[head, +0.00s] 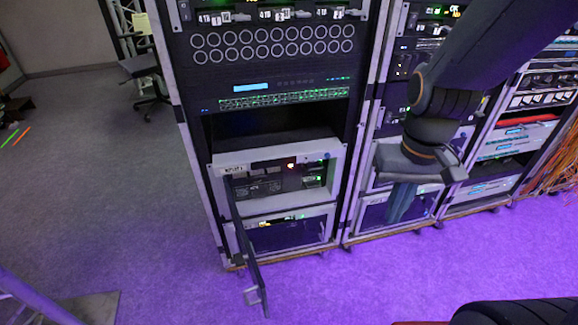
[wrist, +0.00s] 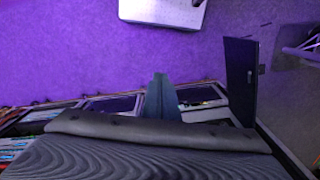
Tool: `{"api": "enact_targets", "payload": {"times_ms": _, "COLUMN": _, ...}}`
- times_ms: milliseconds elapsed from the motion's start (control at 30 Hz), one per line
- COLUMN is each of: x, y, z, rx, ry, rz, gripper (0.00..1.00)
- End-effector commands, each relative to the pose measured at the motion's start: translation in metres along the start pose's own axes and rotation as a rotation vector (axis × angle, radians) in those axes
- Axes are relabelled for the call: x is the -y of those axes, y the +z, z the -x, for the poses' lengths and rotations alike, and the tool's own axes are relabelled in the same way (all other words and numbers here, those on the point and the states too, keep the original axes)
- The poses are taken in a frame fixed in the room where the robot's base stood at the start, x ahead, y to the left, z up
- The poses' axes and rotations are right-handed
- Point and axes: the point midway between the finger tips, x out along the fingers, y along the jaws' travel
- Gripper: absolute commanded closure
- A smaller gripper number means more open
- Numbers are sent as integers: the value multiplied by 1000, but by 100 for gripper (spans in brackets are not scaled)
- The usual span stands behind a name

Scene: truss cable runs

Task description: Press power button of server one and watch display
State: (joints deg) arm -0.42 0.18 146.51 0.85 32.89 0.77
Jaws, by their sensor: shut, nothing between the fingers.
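A server with a light frame (head: 218,187) sits low in the left rack. Its label (head: 235,169) is too small to read surely, so I cannot confirm it is server one. Its dark front door (head: 248,255) stands swung open to the left; the door also shows in the wrist view (wrist: 240,80). Inside are a red light (head: 291,166) and small green-lit panels (head: 312,180). I cannot make out the power button or the display text. My gripper (head: 398,208) is shut and empty, fingers pointing down, right of this server and apart from it. Its fingers show in the wrist view (wrist: 161,95).
Another framed unit (head: 290,235) sits below the opened one. More racks (head: 510,145) with orange cables (head: 555,160) stand to the right. A chair (head: 145,75) is at the back left. The purple-lit floor before the racks (head: 390,275) is largely clear.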

Motion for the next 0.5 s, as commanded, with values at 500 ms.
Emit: {"api": "enact_targets", "payload": {"times_ms": 500, "x": 128, "y": -181, "z": -99, "rx": -358, "ry": -225, "rz": -706, "gripper": 100}}
